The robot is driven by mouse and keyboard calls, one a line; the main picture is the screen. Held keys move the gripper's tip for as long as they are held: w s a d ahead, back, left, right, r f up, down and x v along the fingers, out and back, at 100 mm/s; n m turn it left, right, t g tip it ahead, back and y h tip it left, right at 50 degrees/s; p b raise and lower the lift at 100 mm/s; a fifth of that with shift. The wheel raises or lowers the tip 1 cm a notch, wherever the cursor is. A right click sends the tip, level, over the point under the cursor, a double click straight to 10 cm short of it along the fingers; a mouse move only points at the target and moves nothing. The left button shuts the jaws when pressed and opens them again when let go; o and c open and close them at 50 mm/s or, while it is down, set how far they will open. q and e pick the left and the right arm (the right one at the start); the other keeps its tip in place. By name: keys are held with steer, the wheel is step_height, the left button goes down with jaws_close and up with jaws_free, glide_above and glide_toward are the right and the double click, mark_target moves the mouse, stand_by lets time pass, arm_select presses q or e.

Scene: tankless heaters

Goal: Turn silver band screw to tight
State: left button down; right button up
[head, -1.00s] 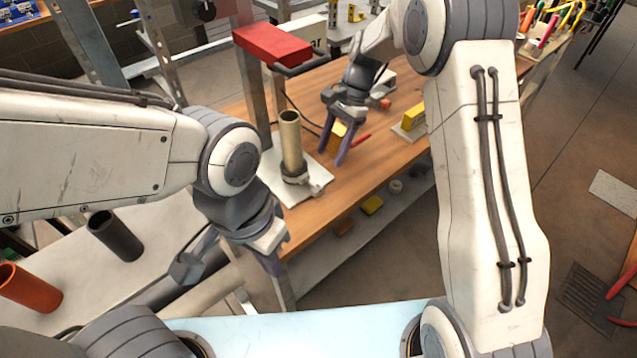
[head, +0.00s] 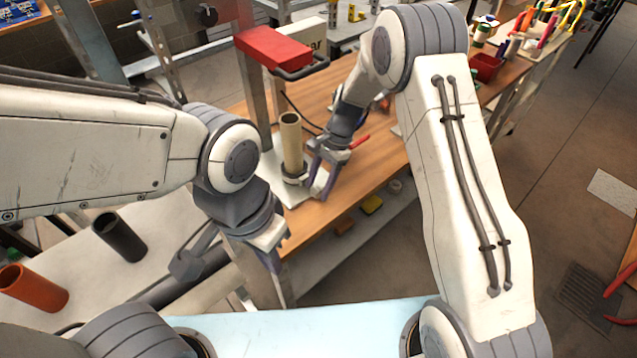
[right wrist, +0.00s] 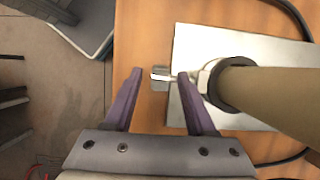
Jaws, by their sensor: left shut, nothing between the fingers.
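A tan upright pipe (head: 291,145) stands on a pale metal plate (head: 291,197) on the wooden bench, with a clamp band (head: 291,179) near its foot. In the right wrist view the pipe (right wrist: 275,95) leans in from the right, the band (right wrist: 213,84) circles it, and a small silver screw (right wrist: 161,74) sticks out sideways past the plate edge. My right gripper (right wrist: 159,73) is open, its purple fingers on either side of the screw. In the head view the right gripper (head: 322,182) is beside the pipe's foot. My left gripper (head: 275,265) is shut and empty, away from the pipe.
A red-topped stand (head: 275,47) rises behind the pipe. A dark cable lies on the bench behind the plate. A black tube (head: 120,236) and an orange tube (head: 32,288) stand on the left bench. The bench's front edge is near the plate.

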jaws_close()
steer(key=shift+d, duration=0.1)
steer(key=y, duration=0.1)
steer(key=g+y, duration=0.1)
steer(key=g+b, duration=0.1)
steer(key=shift+w+d+f+y, duration=0.25)
steer(key=shift+d+f+y, duration=0.05)
steer(key=shift+y, duration=0.1)
steer(key=shift+w+d+f+g+y+b, duration=0.1)
steer(key=shift+d+f+g+y+b, duration=0.1)
steer(key=shift+g+y+b, duration=0.7)
steer(key=shift+y, duration=0.4)
steer(key=shift+r, duration=0.1)
steer(key=shift+o, duration=0.9)
jaws_free()
